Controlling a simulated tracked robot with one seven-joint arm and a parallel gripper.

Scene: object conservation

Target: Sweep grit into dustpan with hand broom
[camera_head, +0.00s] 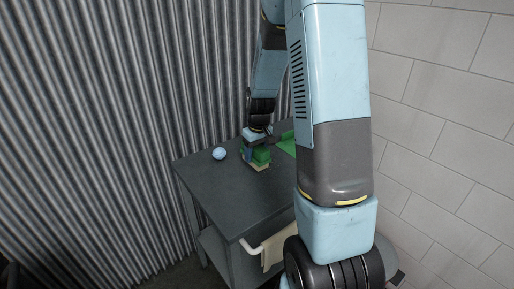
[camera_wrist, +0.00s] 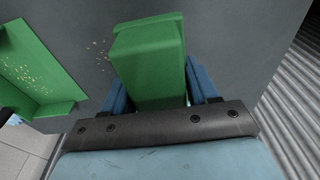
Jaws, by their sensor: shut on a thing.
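My gripper (camera_wrist: 154,78) is shut on the green hand broom (camera_wrist: 150,62), with one blue finger on each side of it. In the head view the broom (camera_head: 262,156) is low over the dark bench, with pale bristles underneath; I cannot tell if they touch the top. The green dustpan (camera_wrist: 62,108) lies at the left of the wrist view, with many grit specks in it. A few loose specks of grit (camera_wrist: 104,56) lie on the bench between pan and broom. In the head view the dustpan (camera_head: 288,144) is partly hidden behind my arm.
The dark bench (camera_head: 222,188) has clear room in front of the broom. A light blue ball (camera_head: 219,153) rests on it to the left. A pale cloth (camera_head: 275,249) hangs on a rail at the bench's end. A corrugated wall (camera_head: 120,120) stands close behind.

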